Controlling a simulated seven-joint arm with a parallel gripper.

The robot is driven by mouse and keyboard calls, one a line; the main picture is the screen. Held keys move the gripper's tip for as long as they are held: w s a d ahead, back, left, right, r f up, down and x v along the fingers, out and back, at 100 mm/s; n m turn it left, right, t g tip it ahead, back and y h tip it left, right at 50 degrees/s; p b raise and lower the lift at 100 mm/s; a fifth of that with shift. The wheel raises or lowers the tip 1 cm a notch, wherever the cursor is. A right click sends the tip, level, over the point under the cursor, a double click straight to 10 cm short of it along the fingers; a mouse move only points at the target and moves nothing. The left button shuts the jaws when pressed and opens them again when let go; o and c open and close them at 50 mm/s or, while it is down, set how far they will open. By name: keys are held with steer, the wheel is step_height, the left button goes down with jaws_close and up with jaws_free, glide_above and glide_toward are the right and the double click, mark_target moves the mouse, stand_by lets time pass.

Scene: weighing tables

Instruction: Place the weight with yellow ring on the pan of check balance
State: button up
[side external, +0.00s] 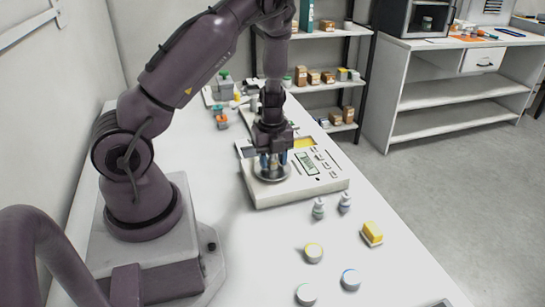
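The check balance (318,183) is a wide, pale box on the white table, with a display and keys on its sloping top. Its round metal pan (260,178) is at the balance's left front. My gripper (272,163) points straight down, low over the pan, with bluish fingertips. Something pale and metallic may be between the fingers, but it is too small and covered to name. I cannot make out a yellow ring there. Two small knobbed metal weights, one (318,209) greyish and one (345,202) with a bluish-purple band, stand in front of the balance.
A yellow block on a pale base (372,234) and round pots with yellow (313,252), blue (350,279) and pale green (306,295) markings stand nearer the front. Small items (221,118) crowd the table's far end. Shelves (321,91) stand beyond.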

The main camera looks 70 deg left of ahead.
steer(key=shift+o, duration=0.8)
steer(key=shift+r, duration=0.1)
steer(key=w+d+r+n+t+y, duration=0.1)
steer(key=w+d+r+n+t, duration=0.15)
steer(key=r, duration=0.65)
steer(key=w+d+r+n+t+y, duration=0.1)
steer(key=w+r+n+t+y, duration=0.2)
steer(key=r, duration=0.6)
steer(key=w+d+r+n+t, duration=0.1)
steer(key=w+r+n+t, duration=0.3)
steer(key=r, duration=0.6)
steer(key=s+d+n+g+h, duration=0.4)
steer(key=s+d+n, duration=0.4)
steer(key=s+d, duration=0.7)
steer(key=s, duration=0.4)
steer(key=shift+d+r, duration=0.3)
